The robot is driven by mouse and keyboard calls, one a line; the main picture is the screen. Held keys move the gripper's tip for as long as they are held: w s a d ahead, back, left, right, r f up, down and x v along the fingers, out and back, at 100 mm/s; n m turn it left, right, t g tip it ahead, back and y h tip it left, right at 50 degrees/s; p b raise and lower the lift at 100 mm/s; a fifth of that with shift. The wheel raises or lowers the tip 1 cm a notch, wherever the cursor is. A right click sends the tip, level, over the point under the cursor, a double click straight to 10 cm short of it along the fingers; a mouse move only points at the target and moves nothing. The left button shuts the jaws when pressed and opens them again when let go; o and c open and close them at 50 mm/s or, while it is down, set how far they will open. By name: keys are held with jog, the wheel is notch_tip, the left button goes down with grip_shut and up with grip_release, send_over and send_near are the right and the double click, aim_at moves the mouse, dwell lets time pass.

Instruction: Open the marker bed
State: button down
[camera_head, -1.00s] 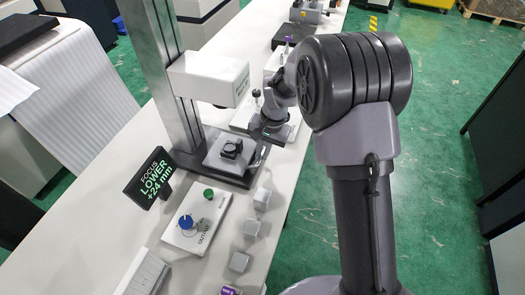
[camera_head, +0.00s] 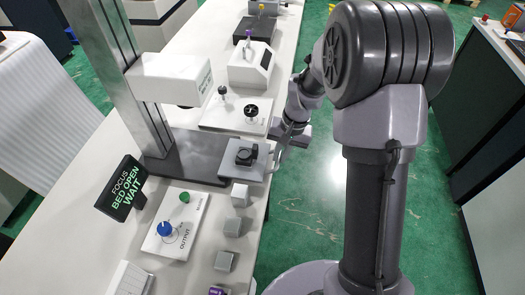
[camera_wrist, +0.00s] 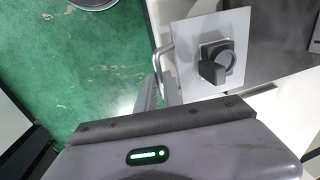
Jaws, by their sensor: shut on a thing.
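The marker bed (camera_head: 229,169), a light grey plate, sticks out to the right from the dark base of the marking machine (camera_head: 170,68), past the table edge. A dark fixture with a round part (camera_head: 244,155) sits on it. In the wrist view the bed (camera_wrist: 181,41) shows a thin bar handle (camera_wrist: 157,64) along its outer edge. My gripper (camera_head: 279,151) is at that outer edge, shut on the handle; its fingertips (camera_wrist: 153,98) are partly hidden. The display (camera_head: 122,189) reads "FOCUS BED OPEN WAIT".
A control panel (camera_head: 169,243) with blue and green knobs lies in front of the machine. Several grey blocks (camera_head: 233,227) line the table edge. A white plate with two black knobs (camera_head: 236,116) lies behind the bed. Green floor is clear to the right.

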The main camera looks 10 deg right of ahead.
jog(key=shift+d, duration=0.1)
jog(key=c, duration=1.5)
grip_release()
jog(key=shift+s+d, duration=0.1)
jog(key=shift+d, duration=0.1)
jog(key=shift+a, duration=0.1)
jog(key=d+r+p, duration=0.1)
jog(key=r+p, duration=0.1)
jog(key=r, duration=0.3)
jog(key=d+r+p, duration=0.1)
jog(key=r+p, duration=0.1)
jog(key=r, duration=0.4)
jog(key=s+d+r+p, duration=0.1)
jog(key=r+p, duration=0.1)
jog(key=r, duration=0.4)
jog(key=shift+r+p, duration=0.1)
jog(key=shift+p, duration=0.25)
